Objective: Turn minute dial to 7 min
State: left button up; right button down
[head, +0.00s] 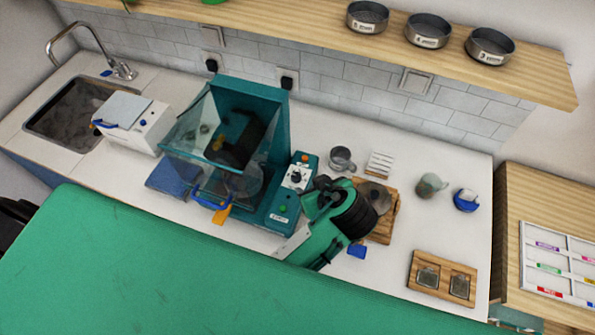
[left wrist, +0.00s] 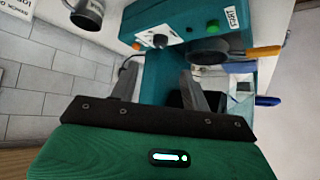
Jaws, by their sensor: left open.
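The minute dial (head: 296,177) is a dark knob on a white plate on the teal machine's control panel, between an orange button (head: 305,158) and a green button (head: 283,208). In the left wrist view the dial (left wrist: 160,41) appears beyond my fingers, with the green button (left wrist: 213,25) to its right. Its setting is too small to read. My left gripper (head: 318,187) is just right of the panel in the head view. Its two fingers (left wrist: 158,80) are apart, with nothing between them. I cannot tell whether they touch the panel. My right gripper is not in view.
The teal machine (head: 272,110) has a clear hood and an orange handle (head: 222,213). A grey mug (head: 341,159) and a wooden board (head: 385,228) stand close to my left arm. Counter space at the right holds cups and a wooden tray (head: 417,259).

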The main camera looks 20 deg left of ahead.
aim_at(297, 177)
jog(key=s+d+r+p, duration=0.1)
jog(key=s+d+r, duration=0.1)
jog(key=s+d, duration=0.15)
pick_arm(q)
jog(key=x, duration=0.3)
jog(key=p+x, duration=0.1)
jog(key=x, duration=0.2)
jog(key=shift+w+a+r, duration=0.1)
jog(key=shift+w+a, duration=0.1)
jog(key=shift+a, duration=0.1)
jog(key=p+x, duration=0.1)
jog(key=x, duration=0.3)
jog(key=shift+d, duration=0.1)
jog(key=shift+f, duration=0.25)
jog(key=shift+w+a+f, duration=0.2)
jog(key=shift+w+f, duration=0.05)
jog(key=shift+f, duration=0.05)
jog(key=shift+c, duration=0.9)
jog(key=c, duration=0.7)
jog(key=shift+s, duration=0.1)
jog(key=shift+c, duration=0.5)
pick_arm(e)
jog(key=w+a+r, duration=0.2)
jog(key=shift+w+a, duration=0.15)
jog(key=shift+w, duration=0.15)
